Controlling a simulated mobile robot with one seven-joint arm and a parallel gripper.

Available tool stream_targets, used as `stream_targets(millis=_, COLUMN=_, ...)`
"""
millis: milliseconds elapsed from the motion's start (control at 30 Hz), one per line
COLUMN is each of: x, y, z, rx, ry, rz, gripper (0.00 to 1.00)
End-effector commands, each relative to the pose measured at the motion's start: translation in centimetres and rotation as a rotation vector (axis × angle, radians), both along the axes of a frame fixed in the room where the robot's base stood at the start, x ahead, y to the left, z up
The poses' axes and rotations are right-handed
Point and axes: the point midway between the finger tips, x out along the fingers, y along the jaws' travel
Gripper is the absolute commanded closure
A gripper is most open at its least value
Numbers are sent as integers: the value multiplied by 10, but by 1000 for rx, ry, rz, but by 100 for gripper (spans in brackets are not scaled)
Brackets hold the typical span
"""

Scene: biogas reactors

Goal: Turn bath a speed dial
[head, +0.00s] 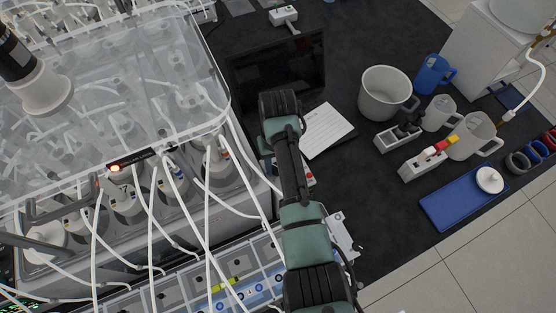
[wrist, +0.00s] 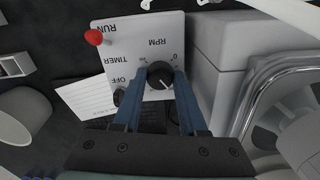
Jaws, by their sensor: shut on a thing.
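The speed dial (wrist: 159,78) is a black round knob with a white pointer line, under an "RPM" scale on a pale control panel (wrist: 124,45). My gripper (wrist: 161,71) has its two blue fingers on either side of the dial, shut on it. The panel also bears a red-tipped lever (wrist: 93,37) by "RUN" and a smaller black knob (wrist: 120,97) near "OFF" and "TIMER". In the head view my arm hides the gripper and dial; only a sliver of the panel (head: 309,179) shows beside the arm.
A clear-lidded bath with several bottles and white tubes (head: 190,195) stands left of my arm. A white paper sheet (head: 327,130) lies on the dark bench. A grey bucket (head: 387,92), jugs (head: 474,137) and a blue tray (head: 463,203) stand to the right.

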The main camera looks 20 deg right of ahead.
Motion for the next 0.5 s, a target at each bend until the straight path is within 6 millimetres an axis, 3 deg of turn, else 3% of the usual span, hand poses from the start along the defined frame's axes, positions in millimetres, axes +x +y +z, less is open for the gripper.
stream_targets(millis=500, x=1, y=0, z=1, rx=-1, ry=-4, rz=-133, gripper=100)
